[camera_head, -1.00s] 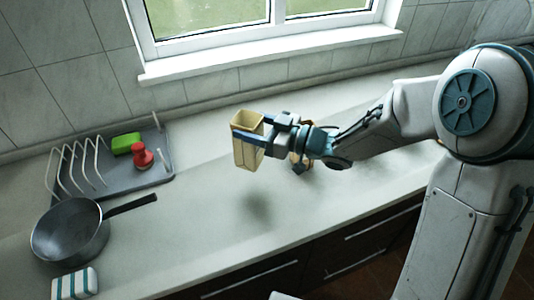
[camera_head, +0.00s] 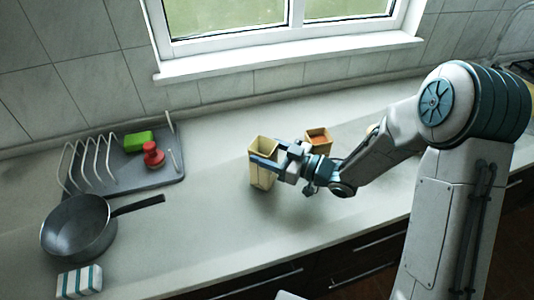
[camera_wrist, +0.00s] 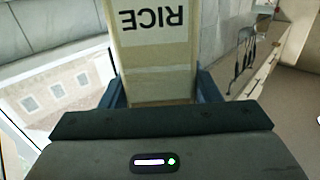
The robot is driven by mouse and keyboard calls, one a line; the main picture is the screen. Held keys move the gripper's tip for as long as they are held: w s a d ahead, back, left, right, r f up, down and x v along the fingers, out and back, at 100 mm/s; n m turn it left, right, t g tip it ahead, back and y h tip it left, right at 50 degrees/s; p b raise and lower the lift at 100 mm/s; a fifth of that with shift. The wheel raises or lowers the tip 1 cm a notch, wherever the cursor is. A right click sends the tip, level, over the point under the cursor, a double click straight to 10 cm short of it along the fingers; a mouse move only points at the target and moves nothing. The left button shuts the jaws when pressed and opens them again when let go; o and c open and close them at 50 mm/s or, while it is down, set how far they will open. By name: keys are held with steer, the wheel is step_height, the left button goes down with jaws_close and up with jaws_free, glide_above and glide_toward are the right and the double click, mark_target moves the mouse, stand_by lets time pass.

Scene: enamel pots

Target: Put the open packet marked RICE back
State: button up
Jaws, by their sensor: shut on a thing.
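The open packet marked RICE (camera_head: 262,175) is tall, cream and open at the top. It stands roughly upright over the middle of the counter; whether its base touches the surface I cannot tell. My gripper (camera_head: 266,161) is shut on it from the right, with its blue fingers on either side near the upper part. In the wrist view the packet (camera_wrist: 155,70) fills the space between the fingers of my gripper (camera_wrist: 160,92), and its RICE label reads upside down. The packet's base is out of that view.
Another open container (camera_head: 318,136) with reddish-brown contents stands just behind my gripper. A grey dish rack (camera_head: 120,175) holds a green sponge (camera_head: 139,141) and a red object (camera_head: 153,156). Counter between pan and packet is clear.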

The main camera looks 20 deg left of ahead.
steer(key=shift+f, duration=0.45)
steer(key=shift+f, duration=0.2)
steer(key=o, duration=1.4)
steer(key=shift+r, duration=0.25)
steer(key=s+d+b, duration=0.1)
steer(key=d+b, duration=0.1)
steer(key=d, duration=1)
steer(key=shift+s, duration=0.1)
